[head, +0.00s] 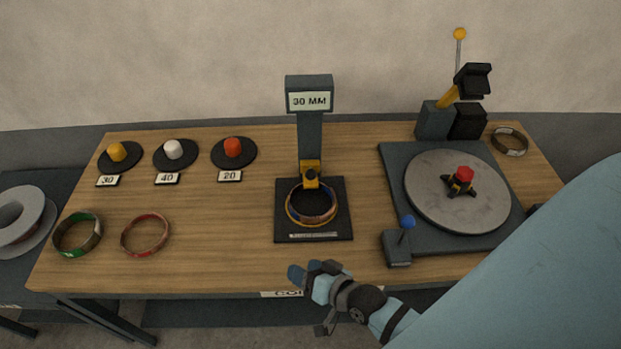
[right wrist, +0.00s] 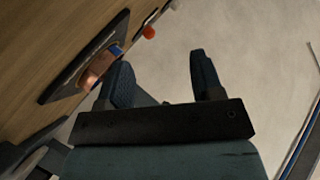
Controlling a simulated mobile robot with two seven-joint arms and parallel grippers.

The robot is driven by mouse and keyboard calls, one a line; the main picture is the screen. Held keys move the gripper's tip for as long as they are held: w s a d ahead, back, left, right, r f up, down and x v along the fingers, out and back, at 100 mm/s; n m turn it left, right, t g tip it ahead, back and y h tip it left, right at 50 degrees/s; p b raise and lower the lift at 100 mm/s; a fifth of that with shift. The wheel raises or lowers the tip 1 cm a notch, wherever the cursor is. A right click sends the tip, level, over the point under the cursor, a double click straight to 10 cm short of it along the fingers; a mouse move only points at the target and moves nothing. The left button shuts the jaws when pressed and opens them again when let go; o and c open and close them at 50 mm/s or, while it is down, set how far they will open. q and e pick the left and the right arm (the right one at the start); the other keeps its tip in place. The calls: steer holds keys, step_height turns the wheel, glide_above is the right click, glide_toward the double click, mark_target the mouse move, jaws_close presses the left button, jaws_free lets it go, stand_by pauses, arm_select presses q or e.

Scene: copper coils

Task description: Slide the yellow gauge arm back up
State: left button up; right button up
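The yellow gauge arm (head: 311,174) is low on the dark post of the gauge stand (head: 310,140), whose sign reads 30 MM. It sits just at the back edge of a coil (head: 312,203) with copper and blue on it, lying on the dark gauge base (head: 340,226). Whether the arm touches the coil is unclear. My right gripper (head: 310,300) is in front of the table's front edge, apart from the gauge. In the right wrist view its fingers (right wrist: 160,72) are spread with nothing between them, and the coil (right wrist: 100,68) shows to their left. My left gripper is not in view.
A turntable (head: 430,200) and a small box with a blue-knobbed lever (head: 398,248) stand at the right. Green (head: 78,236) and red (head: 145,234) banded coils lie at the left, below three labelled pegs (head: 174,152). Table between red coil and gauge is clear.

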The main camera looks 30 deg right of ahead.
steer(key=w+d+r+m+t+h+b, duration=0.1)
steer(key=w+d+m+t+b, duration=0.3)
steer(key=m, duration=0.8)
steer(key=m+h+b, duration=0.4)
steer(key=m+h, duration=0.5)
steer(key=m, duration=1.5)
glide_toward(313, 179)
steer(key=shift+s+a+r, duration=0.25)
steer(key=shift+s+a, duration=0.55)
steer(key=shift+s, duration=0.2)
steer(key=shift+w+d+m, duration=0.1)
steer(key=shift+d+m, duration=0.15)
steer(key=shift+m, duration=0.55)
steer(key=shift+w+d, duration=0.15)
steer(key=shift+w, duration=0.05)
steer(key=p+x, duration=0.1)
steer(key=x, duration=0.5)
steer(key=p+x, duration=0.1)
steer(key=x, duration=0.6)
steer(key=shift+w+d+f, duration=0.15)
steer(key=shift+f, duration=0.1)
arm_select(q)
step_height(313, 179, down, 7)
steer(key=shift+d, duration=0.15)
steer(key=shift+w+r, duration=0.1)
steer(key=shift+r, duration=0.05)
